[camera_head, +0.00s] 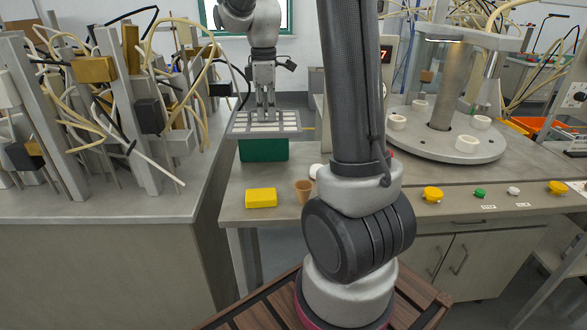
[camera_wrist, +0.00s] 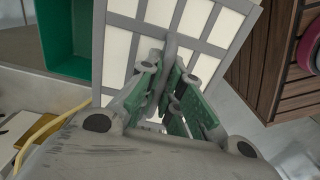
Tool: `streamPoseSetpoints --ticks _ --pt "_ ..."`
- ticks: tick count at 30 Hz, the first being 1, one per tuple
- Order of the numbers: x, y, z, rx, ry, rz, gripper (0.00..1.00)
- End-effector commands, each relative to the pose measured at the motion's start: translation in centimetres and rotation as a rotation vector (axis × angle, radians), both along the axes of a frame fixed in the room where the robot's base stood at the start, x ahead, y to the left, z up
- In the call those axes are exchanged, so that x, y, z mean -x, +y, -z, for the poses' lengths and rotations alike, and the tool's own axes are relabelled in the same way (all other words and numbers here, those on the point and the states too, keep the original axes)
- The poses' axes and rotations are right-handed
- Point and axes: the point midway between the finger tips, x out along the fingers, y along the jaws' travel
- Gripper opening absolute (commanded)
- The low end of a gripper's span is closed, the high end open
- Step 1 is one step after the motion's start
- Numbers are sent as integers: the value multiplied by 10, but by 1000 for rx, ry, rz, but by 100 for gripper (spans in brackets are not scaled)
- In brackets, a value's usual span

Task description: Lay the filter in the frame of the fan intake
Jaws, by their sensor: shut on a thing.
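The filter (camera_head: 287,121) is a flat white panel with a grey grid. My gripper (camera_head: 265,109) is above it, shut on a grey rib that stands up from its middle. The filter is held roughly level over a green open box (camera_head: 264,151) on the bench, and its front edge hides the box's opening. In the wrist view the filter (camera_wrist: 216,22) fills the upper middle, with the fingers (camera_wrist: 166,88) closed on the rib. The green box (camera_wrist: 66,62) shows at upper left, beside the filter. I cannot clearly make out the fan intake's frame.
A yellow block (camera_head: 261,198) and a brown cup (camera_head: 303,190) stand on the bench in front. A rack with cables (camera_head: 125,100) crowds the left. A round turntable (camera_head: 445,145) with white sockets stands right. Yellow and green buttons line the right front edge.

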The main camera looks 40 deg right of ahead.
Motion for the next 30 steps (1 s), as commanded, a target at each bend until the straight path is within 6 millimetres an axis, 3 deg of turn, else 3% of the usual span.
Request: streamPoseSetpoints --ticks 6,12,19,24,30 --pt "2 0 62 -1 8 0 0" --pt "1 0 108 -1 4 0 0" --pt "1 0 130 0 2 0 0" --pt "1 0 159 -1 4 0 0" --pt "0 0 169 0 0 0 0"
